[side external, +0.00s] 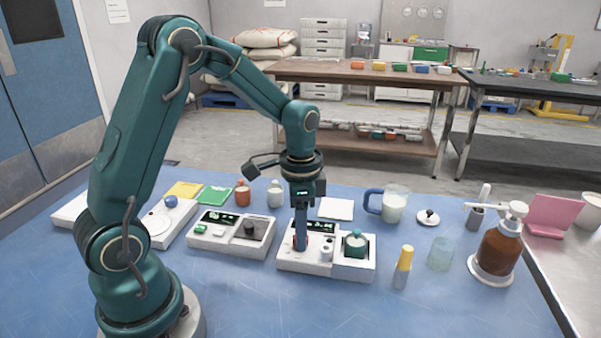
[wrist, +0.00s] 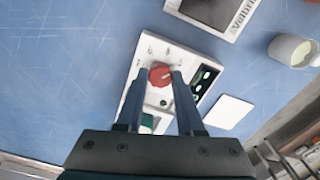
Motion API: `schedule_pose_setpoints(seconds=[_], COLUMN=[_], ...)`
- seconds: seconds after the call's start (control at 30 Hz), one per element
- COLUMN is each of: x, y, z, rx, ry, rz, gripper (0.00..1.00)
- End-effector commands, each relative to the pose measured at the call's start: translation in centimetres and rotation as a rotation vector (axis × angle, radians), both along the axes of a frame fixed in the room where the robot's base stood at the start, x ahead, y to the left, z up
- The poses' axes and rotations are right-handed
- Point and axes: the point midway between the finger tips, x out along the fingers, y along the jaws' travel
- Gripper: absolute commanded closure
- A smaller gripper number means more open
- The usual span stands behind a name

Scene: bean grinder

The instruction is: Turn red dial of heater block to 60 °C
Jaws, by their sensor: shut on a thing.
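The heater block (side external: 325,268) is a white unit with a dark display on its top at the middle of the blue table in the side view. Its red dial (wrist: 160,76) shows in the wrist view, on the white top beside the display (wrist: 204,80). My gripper (wrist: 161,78) points down over the block, with one finger on each side of the dial, shut on it. In the side view the fingers (side external: 301,242) cover the dial. The scale marks around the dial and the display digits are too small to read.
A green-topped vessel (side external: 355,243) stands on the block's right end, close to my gripper. Another white device (side external: 232,236) is just left. A white pad (side external: 336,208) lies behind. A yellow-capped tube (side external: 403,266) stands to the right. The table in front is clear.

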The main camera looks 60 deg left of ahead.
Motion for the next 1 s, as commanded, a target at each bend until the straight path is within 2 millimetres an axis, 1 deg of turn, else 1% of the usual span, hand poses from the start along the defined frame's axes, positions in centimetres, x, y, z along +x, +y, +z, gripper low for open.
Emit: schedule_pose_setpoints(seconds=[0.3, 0.77, 0.8, 0.83, 0.87, 1.0], x=[0.11, 0.11, 0.11, 0.11, 0.10, 0.07], y=[0.02, 0.01, 0.01, 0.01, 0.01, 0.00], z=[-0.02, -0.02, -0.02, -0.02, -0.02, -0.01], rx=[0.001, 0.001, 0.001, 0.001, 0.001, 0.001], ry=[-0.004, -0.004, -0.004, -0.004, -0.004, -0.003], rz=[-0.093, -0.105, -0.105, -0.104, -0.104, -0.103], gripper=[1.00, 1.00, 0.52, 0.40, 0.33, 0.33])
